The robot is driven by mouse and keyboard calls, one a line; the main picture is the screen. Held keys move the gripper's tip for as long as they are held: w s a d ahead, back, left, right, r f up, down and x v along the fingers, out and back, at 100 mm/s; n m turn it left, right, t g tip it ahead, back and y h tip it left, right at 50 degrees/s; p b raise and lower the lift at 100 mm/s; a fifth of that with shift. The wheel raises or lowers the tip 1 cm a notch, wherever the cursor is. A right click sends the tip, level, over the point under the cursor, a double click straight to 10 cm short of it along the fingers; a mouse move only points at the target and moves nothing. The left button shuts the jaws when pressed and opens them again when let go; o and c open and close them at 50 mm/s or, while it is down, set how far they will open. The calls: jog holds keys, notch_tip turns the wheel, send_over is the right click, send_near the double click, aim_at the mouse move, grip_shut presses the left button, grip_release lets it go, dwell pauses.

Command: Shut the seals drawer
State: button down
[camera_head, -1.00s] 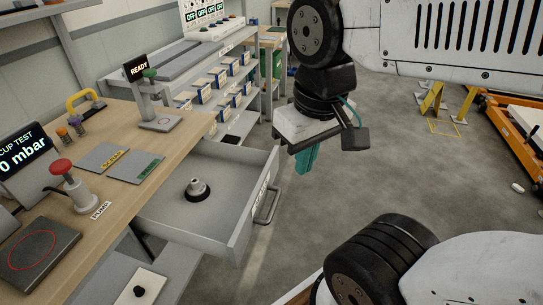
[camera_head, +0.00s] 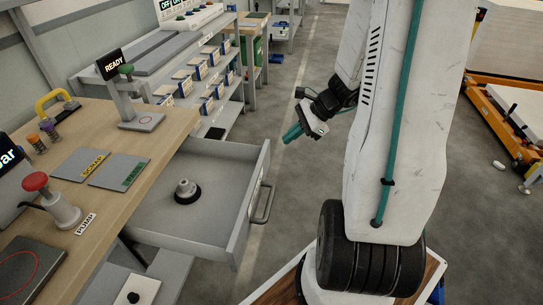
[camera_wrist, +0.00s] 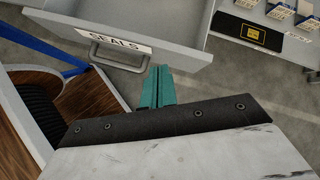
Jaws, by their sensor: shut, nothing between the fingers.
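In the wrist view the front carries a "SEALS" label (camera_wrist: 115,40) above the handle (camera_wrist: 118,58). My gripper (camera_head: 293,133) has teal fingers, shut and empty. It is in front of the drawer, beyond the handle in the head view. In the wrist view its fingertips (camera_wrist: 157,75) are just right of the handle and look apart from it.
The wooden bench (camera_head: 150,125) holds a red-knobbed pump (camera_head: 60,203), grey pads and a READY stand (camera_head: 125,90). Shelves of small boxes (camera_head: 210,85) stand behind. An orange cart (camera_head: 505,120) is at right. Grey floor (camera_head: 290,185) is free before the drawer.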

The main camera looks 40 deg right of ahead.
jog(key=s+d+f+m+t+h, duration=0.1)
jog(key=s+d+f+m+t, duration=0.1)
jog(key=d+f+m, duration=0.45)
jog(key=shift+n, duration=0.35)
jog(key=shift+w+r+x, duration=0.2)
jog(key=shift+w+x, duration=0.05)
jog(key=shift+x, duration=1.95)
jog(key=shift+w+r+x, duration=0.2)
jog(key=shift+x, duration=2)
jog(key=shift+w+r+x, duration=0.2)
jog(key=shift+w+x, duration=0.05)
jog(key=shift+x, duration=1.9)
jog(key=shift+a, duration=0.1)
